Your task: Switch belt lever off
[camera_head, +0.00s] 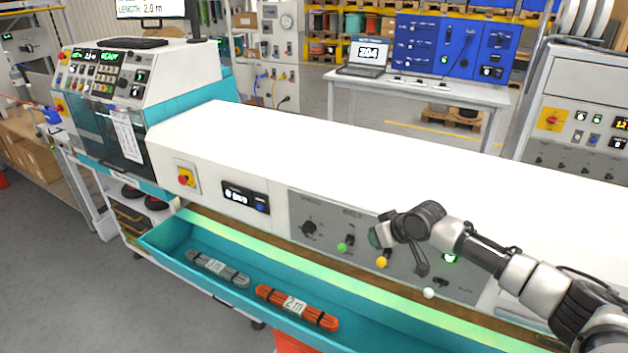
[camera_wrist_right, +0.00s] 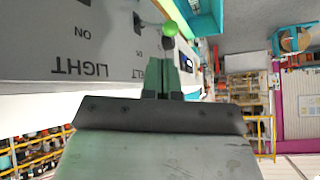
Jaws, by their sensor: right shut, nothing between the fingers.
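The grey control panel (camera_head: 310,208) on the front of the white machine carries a lever with a green ball knob (camera_head: 343,247), under the label that seems to read BELT. The green knob also shows in the wrist view (camera_wrist_right: 170,29), just beyond my fingertips. My right gripper (camera_head: 376,237) is shut and empty, close in front of the panel, to the right of the green knob and apart from it in the head view. In the wrist view my right gripper (camera_wrist_right: 165,68) partly hides the BELT label. My left gripper is out of view.
A lever with a yellow knob (camera_head: 382,262) sits just below my right gripper, and a white knob (camera_head: 428,293) is farther right. A black dial (camera_head: 309,229) is left of the green knob. A teal tray (camera_head: 165,240) with two cable bundles juts out below the panel.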

